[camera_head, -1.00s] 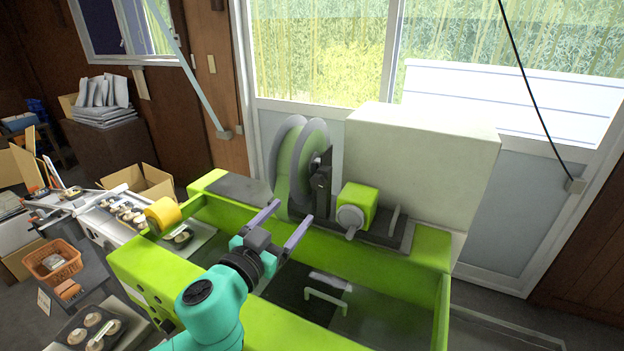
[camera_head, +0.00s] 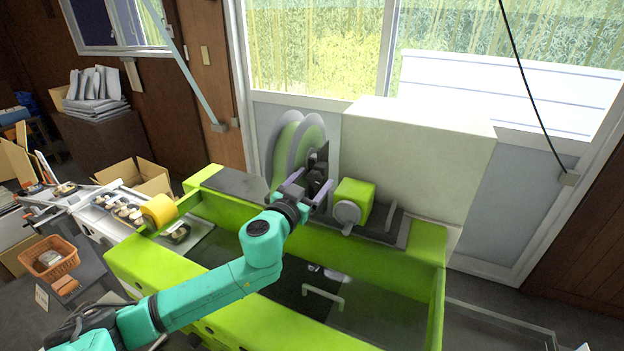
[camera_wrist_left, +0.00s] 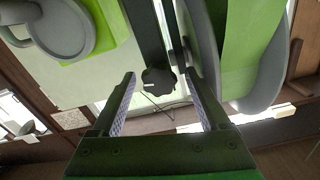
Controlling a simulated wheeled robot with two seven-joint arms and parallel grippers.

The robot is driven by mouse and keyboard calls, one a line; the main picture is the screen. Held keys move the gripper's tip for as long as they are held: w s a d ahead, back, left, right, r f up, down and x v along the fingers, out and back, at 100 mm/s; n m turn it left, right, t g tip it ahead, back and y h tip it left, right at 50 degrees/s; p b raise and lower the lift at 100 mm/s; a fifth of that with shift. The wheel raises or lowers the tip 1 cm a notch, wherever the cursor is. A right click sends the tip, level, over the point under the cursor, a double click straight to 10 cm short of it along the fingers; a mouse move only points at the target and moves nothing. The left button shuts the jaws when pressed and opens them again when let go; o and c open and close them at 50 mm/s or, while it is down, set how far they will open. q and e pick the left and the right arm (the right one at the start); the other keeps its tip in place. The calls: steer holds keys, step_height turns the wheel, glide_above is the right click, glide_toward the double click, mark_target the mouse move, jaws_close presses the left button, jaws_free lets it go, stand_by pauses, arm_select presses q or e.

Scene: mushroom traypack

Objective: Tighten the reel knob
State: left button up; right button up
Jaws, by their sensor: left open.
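The reel (camera_head: 288,140), two grey discs with a green band between them, stands upright on the green machine; it also shows at the right of the left wrist view (camera_wrist_left: 248,50). My left gripper (camera_head: 312,179) is open in front of the reel. In the left wrist view its two fingers (camera_wrist_left: 160,76) stand on either side of the knob, with gaps visible at both sides. In the head view the knob cannot be made out behind the gripper. My right gripper is not in view.
A green block with a grey round crank (camera_head: 347,214) sits just right of the gripper. A dark bracket (camera_wrist_left: 152,40) rises beside the knob. A large pale box (camera_head: 420,150) stands behind. The machine's green rim (camera_head: 370,255) surrounds an open well below.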

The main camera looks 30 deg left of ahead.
arm_select(q)
steer(key=shift+s+r, duration=0.1)
steer(key=shift+s, duration=0.05)
jaws_close()
steer(key=shift+m, duration=0.3)
steer(key=m, duration=0.4)
steer(key=shift+d, duration=0.1)
steer(key=m, duration=0.5)
steer(key=shift+m+p, duration=0.35)
steer(key=shift+m, duration=0.05)
steer(key=m+p, duration=0.1)
steer(key=m, duration=0.4)
steer(key=m+p, duration=0.1)
steer(key=m, duration=0.4)
steer(key=shift+m, duration=0.4)
